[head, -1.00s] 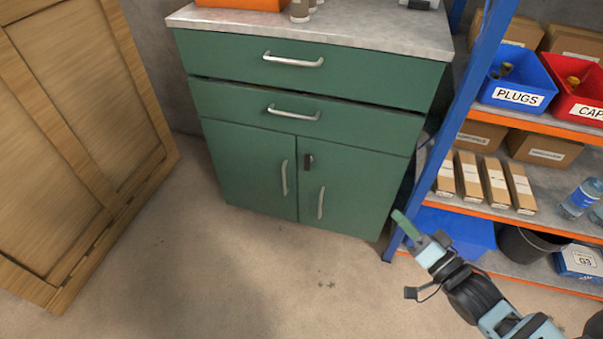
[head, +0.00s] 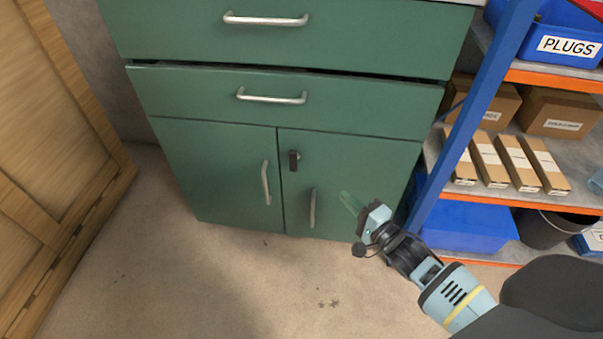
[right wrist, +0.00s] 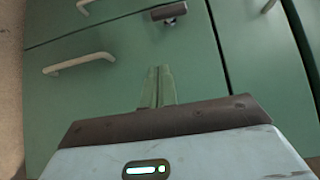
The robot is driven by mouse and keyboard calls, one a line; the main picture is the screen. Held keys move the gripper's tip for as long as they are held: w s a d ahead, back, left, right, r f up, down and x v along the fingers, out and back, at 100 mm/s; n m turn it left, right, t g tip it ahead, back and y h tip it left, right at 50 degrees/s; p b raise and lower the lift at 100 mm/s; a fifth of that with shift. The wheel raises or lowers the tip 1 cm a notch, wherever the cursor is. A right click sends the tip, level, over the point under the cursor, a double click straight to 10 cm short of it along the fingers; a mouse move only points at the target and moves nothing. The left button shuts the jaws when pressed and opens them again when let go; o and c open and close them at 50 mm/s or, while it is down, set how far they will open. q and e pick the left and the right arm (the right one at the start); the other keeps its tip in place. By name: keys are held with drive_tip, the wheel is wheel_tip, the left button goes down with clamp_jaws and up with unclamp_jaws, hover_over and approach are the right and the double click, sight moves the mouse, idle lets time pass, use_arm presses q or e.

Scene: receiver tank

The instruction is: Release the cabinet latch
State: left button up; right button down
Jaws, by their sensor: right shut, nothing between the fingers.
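The green cabinet (head: 230,185) has two lower doors, both closed. The latch (head: 294,160) is a small dark lever hanging upright at the top inner corner of the right door. In the right wrist view the latch (right wrist: 170,12) lies at the top edge, beyond the fingertips. My right gripper (head: 350,202) is shut and empty in front of the right door, below and to the right of the latch. In the right wrist view its green fingers (right wrist: 158,78) are together and apart from the latch. My left gripper is not in view.
The right door's handle (head: 312,207) is between the gripper and the door seam. The left door has its own handle (head: 266,182). A blue-posted shelf (head: 475,115) with boxes stands close on the right. A wooden panel (head: 55,150) stands left. The floor in front is clear.

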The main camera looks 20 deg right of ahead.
drive_tip(key=shift+r, duration=0.1)
